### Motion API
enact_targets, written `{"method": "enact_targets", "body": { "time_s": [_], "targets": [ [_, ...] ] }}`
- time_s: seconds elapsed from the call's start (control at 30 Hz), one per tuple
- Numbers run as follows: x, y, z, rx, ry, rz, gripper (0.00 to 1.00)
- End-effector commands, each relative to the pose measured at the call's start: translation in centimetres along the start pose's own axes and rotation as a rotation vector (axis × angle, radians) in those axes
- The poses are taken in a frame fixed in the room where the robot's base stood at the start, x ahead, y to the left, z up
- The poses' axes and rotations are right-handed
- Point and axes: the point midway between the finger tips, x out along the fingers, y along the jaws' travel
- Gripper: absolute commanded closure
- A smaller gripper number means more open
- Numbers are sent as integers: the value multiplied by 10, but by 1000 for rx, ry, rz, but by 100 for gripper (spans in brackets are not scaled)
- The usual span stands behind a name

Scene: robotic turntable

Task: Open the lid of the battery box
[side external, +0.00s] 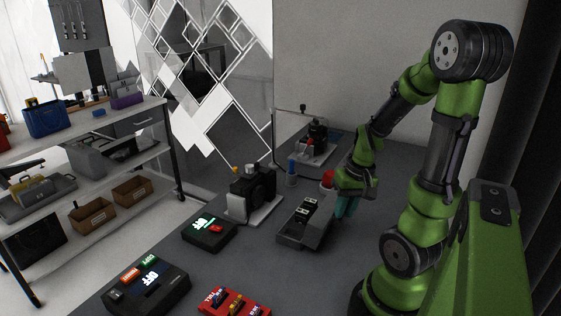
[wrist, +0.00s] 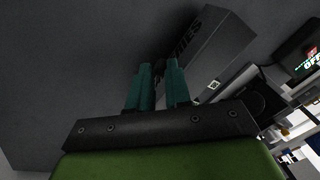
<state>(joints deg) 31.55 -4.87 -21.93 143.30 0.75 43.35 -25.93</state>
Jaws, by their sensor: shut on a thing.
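The battery box (side external: 290,239) is a long grey box on the dark table, with a dark recess and pale parts on its top. The exact grip and how far the lid is raised are hard to see.
A black device on a pale base (side external: 252,190) stands left of the box. A small black unit with a lit display (side external: 208,230), a larger control box (side external: 147,290) and a red panel (side external: 232,303) lie in front. A red button (side external: 327,179) is behind, close to my gripper.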

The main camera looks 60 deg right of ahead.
Motion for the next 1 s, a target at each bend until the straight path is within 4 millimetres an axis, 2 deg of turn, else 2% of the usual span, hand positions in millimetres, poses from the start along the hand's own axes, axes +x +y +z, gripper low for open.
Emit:
{"method": "enact_targets", "body": {
  "time_s": [0.03, 0.2, 0.23, 0.4, 0.77, 0.87, 1.0],
  "targets": [
    [20, 3, 7, -65, -9, 45, 100],
    [20, 3, 7, -65, -9, 45, 100],
    [20, 3, 7, -65, -9, 45, 79],
    [20, 3, 7, -65, -9, 45, 54],
    [16, 3, 6, -64, -6, 43, 52],
    [5, 2, 5, -65, -3, 40, 52],
    [-22, 2, 5, -60, 0, 34, 52]
  ]
}}
